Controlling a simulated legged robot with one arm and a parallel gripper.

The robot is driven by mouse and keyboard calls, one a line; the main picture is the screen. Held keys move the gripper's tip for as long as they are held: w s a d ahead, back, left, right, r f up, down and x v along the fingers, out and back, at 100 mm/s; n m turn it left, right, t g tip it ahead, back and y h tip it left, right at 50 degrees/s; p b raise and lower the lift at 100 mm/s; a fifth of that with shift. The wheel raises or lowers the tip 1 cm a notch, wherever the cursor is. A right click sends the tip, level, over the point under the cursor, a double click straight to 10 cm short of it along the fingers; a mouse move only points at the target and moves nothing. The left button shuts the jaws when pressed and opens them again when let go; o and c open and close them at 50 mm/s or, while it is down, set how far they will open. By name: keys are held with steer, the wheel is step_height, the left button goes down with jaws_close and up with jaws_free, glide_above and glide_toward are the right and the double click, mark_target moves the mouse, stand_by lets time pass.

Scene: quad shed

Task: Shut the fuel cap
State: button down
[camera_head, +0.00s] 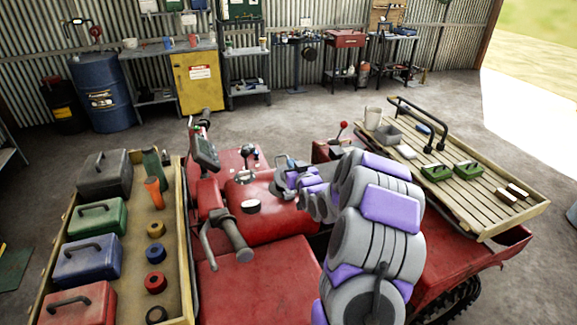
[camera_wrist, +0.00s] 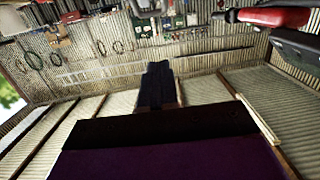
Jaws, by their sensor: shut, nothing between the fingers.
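The red quad (camera_head: 275,222) stands in the middle of the head view. On its red tank top is a small round piece with a pale top and dark rim (camera_head: 250,206); it looks like the fuel cap, but I cannot tell if it is open or shut. Another round fitting (camera_head: 244,177) sits just behind it. My gripper (camera_head: 283,172) is over the quad, to the right of and beyond the round pieces, partly hidden by my purple and grey arm. In the wrist view my dark fingers (camera_wrist: 157,68) are together and empty, with no cap visible there.
Handlebars with a grip (camera_head: 232,237) stand left of the tank. A wooden tray (camera_head: 185,275) with toolboxes and rings is at left. A slatted rack (camera_head: 470,195) with green boxes and a black handle is at right. A red-knobbed lever (camera_head: 341,127) stands behind my arm.

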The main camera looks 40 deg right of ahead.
mark_target(283, 166)
steer(key=x, duration=0.3)
steer(key=d+x, duration=0.1)
steer(key=x, duration=0.2)
steer(key=shift+w+d+f+b, duration=0.1)
steer(key=shift+d+b, duration=0.1)
steer(key=shift+b, duration=0.2)
steer(key=shift+w+a+f, duration=0.15)
steer(key=shift+w, duration=0.85)
steer(key=shift+w+f+b, duration=0.45)
steer(key=shift+w+f, duration=0.45)
steer(key=shift+f, duration=0.3)
steer(key=shift+w+d+f, duration=0.3)
steer(key=shift+d+f, duration=0.1)
steer(key=shift+d, duration=0.35)
steer(key=shift+a+r, duration=0.1)
steer(key=shift+a, duration=0.3)
steer(key=shift+w, duration=0.15)
